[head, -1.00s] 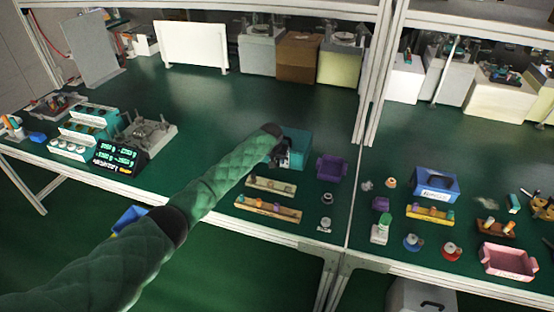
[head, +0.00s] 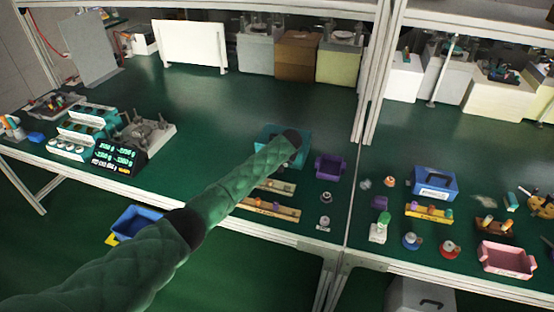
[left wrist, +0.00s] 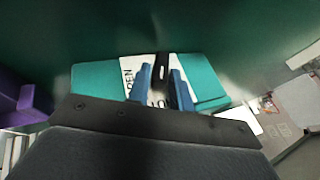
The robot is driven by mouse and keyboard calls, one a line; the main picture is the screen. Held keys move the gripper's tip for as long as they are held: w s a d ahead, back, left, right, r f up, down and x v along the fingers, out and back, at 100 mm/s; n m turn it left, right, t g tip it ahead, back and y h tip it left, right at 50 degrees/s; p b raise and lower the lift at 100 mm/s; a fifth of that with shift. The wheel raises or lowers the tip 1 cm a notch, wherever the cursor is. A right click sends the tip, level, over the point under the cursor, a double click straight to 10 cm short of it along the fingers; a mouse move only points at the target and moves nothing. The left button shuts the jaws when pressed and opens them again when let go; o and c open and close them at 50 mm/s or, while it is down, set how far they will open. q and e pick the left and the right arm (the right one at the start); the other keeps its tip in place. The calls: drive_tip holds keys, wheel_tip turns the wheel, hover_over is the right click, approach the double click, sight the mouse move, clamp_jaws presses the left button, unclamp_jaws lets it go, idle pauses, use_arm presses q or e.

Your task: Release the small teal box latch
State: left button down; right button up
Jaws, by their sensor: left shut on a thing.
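The teal box (head: 266,132) stands on the green bench top in the middle of the head view, partly covered by my left arm. In the left wrist view the teal box (left wrist: 100,80) fills the centre, with a partly covered white lettered label (left wrist: 133,72) on it. A black latch piece (left wrist: 162,62) stands up in front of the label. My left gripper (left wrist: 163,82) has its blue fingers on both sides of this piece and is shut on it. In the head view the arm hides this gripper. My right gripper is not in view.
A purple bin (head: 329,166) stands close to the right of the teal box. Slotted part strips (head: 270,208) lie in front, and a small grey part (head: 326,197) is to the right. The bench behind the box is clear up to the white panel (head: 190,46).

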use_arm(q)
drive_tip(key=shift+d+f+y, duration=0.1)
drive_tip(key=shift+d+y, duration=0.05)
drive_tip(key=shift+y, duration=0.35)
drive_tip(key=shift+s+d+t+y+b, duration=0.1)
drive_tip(key=shift+t+y+b, duration=0.2)
drive_tip(key=shift+y+b, duration=0.2)
drive_tip(key=c, duration=1.4)
unclamp_jaws()
drive_tip(key=shift+o, duration=0.2)
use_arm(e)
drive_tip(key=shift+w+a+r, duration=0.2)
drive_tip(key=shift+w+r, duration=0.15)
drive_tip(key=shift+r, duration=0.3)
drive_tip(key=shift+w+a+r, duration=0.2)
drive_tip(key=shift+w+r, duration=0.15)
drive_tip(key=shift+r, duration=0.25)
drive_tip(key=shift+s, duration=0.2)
